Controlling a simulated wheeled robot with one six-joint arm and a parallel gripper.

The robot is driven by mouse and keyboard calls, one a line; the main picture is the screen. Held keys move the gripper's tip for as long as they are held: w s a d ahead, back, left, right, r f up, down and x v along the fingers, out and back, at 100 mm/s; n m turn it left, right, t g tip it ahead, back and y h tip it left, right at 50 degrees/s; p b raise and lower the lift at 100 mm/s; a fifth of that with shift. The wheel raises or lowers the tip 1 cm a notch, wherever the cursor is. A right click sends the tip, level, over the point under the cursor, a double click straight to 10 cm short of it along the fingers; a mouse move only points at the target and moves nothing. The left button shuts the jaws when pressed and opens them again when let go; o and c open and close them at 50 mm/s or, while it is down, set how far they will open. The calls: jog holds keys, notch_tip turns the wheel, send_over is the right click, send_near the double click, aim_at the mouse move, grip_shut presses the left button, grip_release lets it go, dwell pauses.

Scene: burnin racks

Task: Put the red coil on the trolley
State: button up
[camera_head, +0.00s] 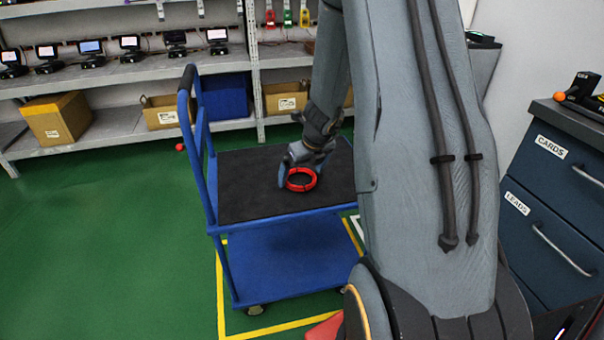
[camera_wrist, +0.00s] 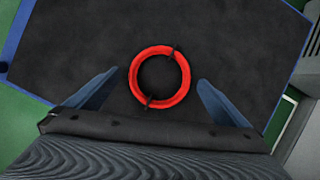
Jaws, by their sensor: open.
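The red coil (camera_head: 301,179) lies flat on the black top of the blue trolley (camera_head: 246,206). In the wrist view the coil (camera_wrist: 160,50) is a red ring with two dark ties, and the trolley's dark deck (camera_wrist: 230,40) surrounds it. My gripper (camera_head: 294,172) is low over the trolley top, right at the coil. In the wrist view its two blue-grey fingers (camera_wrist: 158,84) are spread wide, one on each side of the coil's near part, with a gap to it on both sides. The gripper holds nothing.
Shelves (camera_head: 130,72) with several small devices and cardboard boxes (camera_head: 57,118) stand behind. A blue drawer cabinet (camera_head: 555,190) labelled CARDS and LEADS stands at the right. Yellow floor lines (camera_head: 221,300) run around the trolley.

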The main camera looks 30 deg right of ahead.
jog(key=p+v, duration=0.5)
jog(key=v, duration=0.6)
jog(key=s+a+r+n+g+y, duration=0.1)
jog(key=s+a+r+n, duration=0.4)
jog(key=n, duration=0.4)
jog(key=s+a+r+n+g, duration=0.1)
jog(key=s+a+r+n, duration=0.1)
jog(key=s+a+n, duration=0.45)
jog(key=s+a+r+n+g, duration=0.1)
jog(key=s+a+n, duration=0.1)
jog(key=s+n, duration=0.4)
jog(key=s+a+r+n+g+h, duration=0.1)
jog(key=s+n, duration=0.5)
jog(key=n, duration=0.6)
jog(key=shift+a+r+n, duration=0.35)
jog(key=shift+a+r, duration=0.3)
jog(key=shift+a, duration=0.2)
jog(key=shift+s, duration=0.1)
jog(key=a+r+n+p, duration=0.1)
jog(key=a+r+p, duration=0.2)
jog(key=p, duration=0.6)
notch_tip(320, 180, up, 2)
jog(key=shift+s+a+r, duration=0.1)
jog(key=shift+s+a, duration=0.2)
jog(key=shift+s, duration=0.1)
